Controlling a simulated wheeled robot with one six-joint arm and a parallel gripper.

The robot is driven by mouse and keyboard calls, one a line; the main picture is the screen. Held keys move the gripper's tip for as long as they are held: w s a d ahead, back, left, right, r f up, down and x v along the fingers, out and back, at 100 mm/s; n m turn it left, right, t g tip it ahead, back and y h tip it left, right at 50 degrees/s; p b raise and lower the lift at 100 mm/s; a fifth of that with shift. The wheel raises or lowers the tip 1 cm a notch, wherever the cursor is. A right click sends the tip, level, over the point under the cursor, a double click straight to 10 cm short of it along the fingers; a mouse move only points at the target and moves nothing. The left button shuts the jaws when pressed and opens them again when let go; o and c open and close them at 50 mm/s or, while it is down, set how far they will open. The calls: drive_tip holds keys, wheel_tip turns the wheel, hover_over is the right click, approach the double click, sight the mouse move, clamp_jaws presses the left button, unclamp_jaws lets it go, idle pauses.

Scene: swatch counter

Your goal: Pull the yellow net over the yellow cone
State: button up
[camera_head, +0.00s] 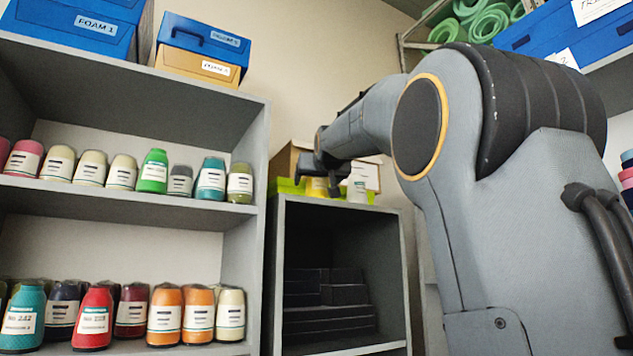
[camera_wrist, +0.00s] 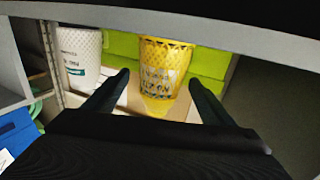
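The yellow cone (camera_wrist: 158,104) stands at the green and grey shelf top, and it also shows in the head view (camera_head: 318,187), partly hidden by my gripper. The wrist view seems upside down, with the cone's narrow end toward the bottom. The yellow net (camera_wrist: 166,53) shows as mesh around the cone's wide end; I cannot tell how far up it reaches. My gripper (camera_wrist: 158,77) is open, one finger on each side of the cone, with visible gaps. In the head view my gripper (camera_head: 325,172) is at the cone, small and dark.
A white cone (camera_wrist: 80,55) in white mesh stands close beside the yellow one, also in the head view (camera_head: 357,188). A green tray (camera_head: 288,187) lies on the grey cabinet (camera_head: 278,270). A tall shelf (camera_head: 256,175) holding several coloured cones stands left.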

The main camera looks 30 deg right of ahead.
drive_tip(key=b+v, duration=0.3)
drive_tip(key=v, duration=0.4)
drive_tip(key=shift+s, duration=0.4)
idle(0.5)
